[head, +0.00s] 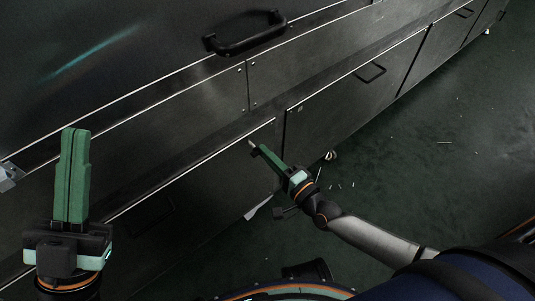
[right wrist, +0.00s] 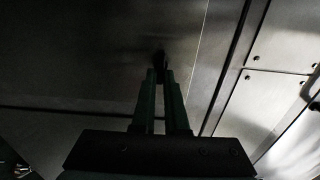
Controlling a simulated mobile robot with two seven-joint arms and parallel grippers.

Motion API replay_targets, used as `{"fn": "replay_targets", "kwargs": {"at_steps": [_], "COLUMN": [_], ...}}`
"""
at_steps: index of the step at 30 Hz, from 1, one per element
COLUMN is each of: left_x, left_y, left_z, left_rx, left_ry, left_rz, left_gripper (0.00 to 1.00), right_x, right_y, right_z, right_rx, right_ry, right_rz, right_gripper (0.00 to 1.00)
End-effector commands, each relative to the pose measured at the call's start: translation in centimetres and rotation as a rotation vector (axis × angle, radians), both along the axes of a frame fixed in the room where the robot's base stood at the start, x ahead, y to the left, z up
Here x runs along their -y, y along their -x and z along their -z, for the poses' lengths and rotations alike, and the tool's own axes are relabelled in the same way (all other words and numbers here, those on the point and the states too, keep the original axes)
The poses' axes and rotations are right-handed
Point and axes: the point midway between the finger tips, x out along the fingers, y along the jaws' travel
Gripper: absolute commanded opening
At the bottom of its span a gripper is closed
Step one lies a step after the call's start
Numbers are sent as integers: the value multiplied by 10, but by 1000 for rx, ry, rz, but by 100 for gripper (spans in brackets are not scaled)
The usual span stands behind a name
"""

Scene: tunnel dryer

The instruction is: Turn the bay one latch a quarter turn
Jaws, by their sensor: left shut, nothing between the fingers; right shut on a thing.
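The latch (right wrist: 160,57) shows in the right wrist view as a small dark piece on the grey metal panel, between my fingertips. Its exact turn angle is too dark to tell. My right gripper (right wrist: 159,76) is shut on it, with the green fingers on either side. In the head view my right gripper (head: 259,150) reaches the lower panel near its upper edge, and the latch is mostly hidden there by the fingers. My left gripper (head: 76,131) is shut and empty, with its fingers pointing up, in front of the dryer at the left.
The dark dryer wall has a large black handle (head: 247,37) on its upper panel and another handle (head: 370,73) on a lower panel. A metal bracket (head: 9,176) sits at the far left. The green floor (head: 430,160) at the right is open, with small scattered scraps.

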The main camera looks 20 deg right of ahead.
Motion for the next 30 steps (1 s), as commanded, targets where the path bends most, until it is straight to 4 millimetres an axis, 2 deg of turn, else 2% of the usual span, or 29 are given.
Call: {"fn": "replay_targets", "kwargs": {"at_steps": [1, 9, 16, 19, 30], "left_x": [0, 1, 1, 1, -2], "left_y": [0, 0, 1, 1, 1], "left_z": [0, 1, 1, -2, -18], "left_rx": [0, 0, 0, 0, 4], "left_ry": [-1, -5, -10, -9, 6], "left_rz": [1, 3, 4, 5, 9], "left_gripper": [0, 0, 0, 0, 0], "right_x": [0, 0, 0, 3, 22], "right_y": [-2, -1, 1, 8, 62], "right_z": [-2, -1, 0, -1, -1], "right_rx": [3, 2, 0, -2, -2], "right_ry": [-4, -2, 0, 2, 0], "right_rz": [1, 0, 0, 0, -1], "right_gripper": [13, 41, 41, 41, 41]}}
